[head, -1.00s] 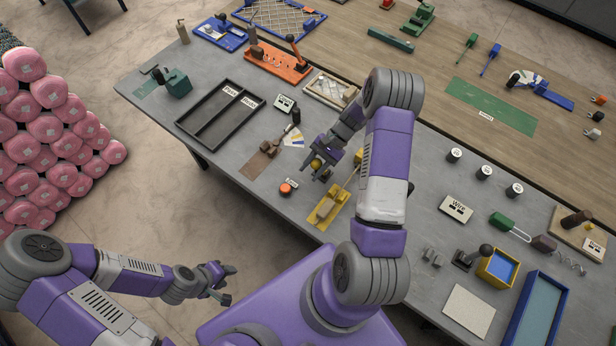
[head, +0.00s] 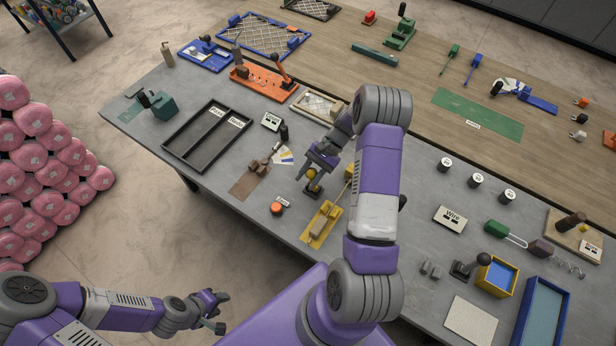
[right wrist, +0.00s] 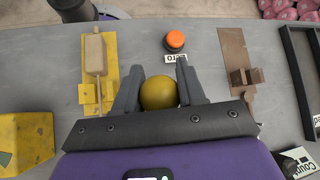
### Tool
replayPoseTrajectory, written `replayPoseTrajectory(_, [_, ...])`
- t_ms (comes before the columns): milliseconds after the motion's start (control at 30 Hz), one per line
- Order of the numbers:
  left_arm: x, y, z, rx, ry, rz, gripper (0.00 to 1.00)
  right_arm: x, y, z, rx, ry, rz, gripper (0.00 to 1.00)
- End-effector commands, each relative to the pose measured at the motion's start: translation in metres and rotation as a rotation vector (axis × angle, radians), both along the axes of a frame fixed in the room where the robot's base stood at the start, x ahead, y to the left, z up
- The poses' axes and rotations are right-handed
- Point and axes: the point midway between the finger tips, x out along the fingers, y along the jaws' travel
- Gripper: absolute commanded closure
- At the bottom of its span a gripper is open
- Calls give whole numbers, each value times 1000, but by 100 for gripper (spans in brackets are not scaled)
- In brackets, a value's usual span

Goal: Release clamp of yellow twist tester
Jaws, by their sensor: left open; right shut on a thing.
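The yellow twist tester (head: 322,222), a yellow base with a tan block on it, lies near the table's front edge; it also shows at the left of the right wrist view (right wrist: 98,75). My right gripper (head: 312,178) is over the table just beyond and left of it. Its fingers are shut on a round yellow knob (right wrist: 159,93), which I also see in the head view (head: 311,174). What is under the knob is mostly hidden. A yellow block (right wrist: 26,140) stands left of the gripper in the wrist view. My left gripper (head: 218,312) is open and empty, off the table's front.
An orange button (head: 277,208) sits left of the tester by the edge. A brown plate with blocks (head: 253,177) and a black divided tray (head: 207,135) are further left. My right forearm hides part of the table behind the tester.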

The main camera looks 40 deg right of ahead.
Motion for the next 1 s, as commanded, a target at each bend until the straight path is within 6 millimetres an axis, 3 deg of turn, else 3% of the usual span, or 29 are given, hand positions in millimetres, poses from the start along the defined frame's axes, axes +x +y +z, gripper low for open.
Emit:
replayPoseTrajectory(33, [0, 0, 1, 0, 0, 0, 57, 5, 0, 7, 3, -14, -1, 100])
replayPoseTrajectory(67, [0, 0, 1, 0, 0, 0, 57, 5, 0, 7, 3, -15, 0, 59])
replayPoseTrajectory(133, [0, 0, 1, 0, 0, 0, 57, 5, 0, 7, 3, -14, -1, 50])
replayPoseTrajectory(533, [0, 0, -1, 0, 0, 0, 57, 3, -4, 7, 1, -10, -1, 50])
replayPoseTrajectory(1000, [0, 0, -8, 0, 0, 0, 57, 6, -54, 52, 1, -11, -2, 50])
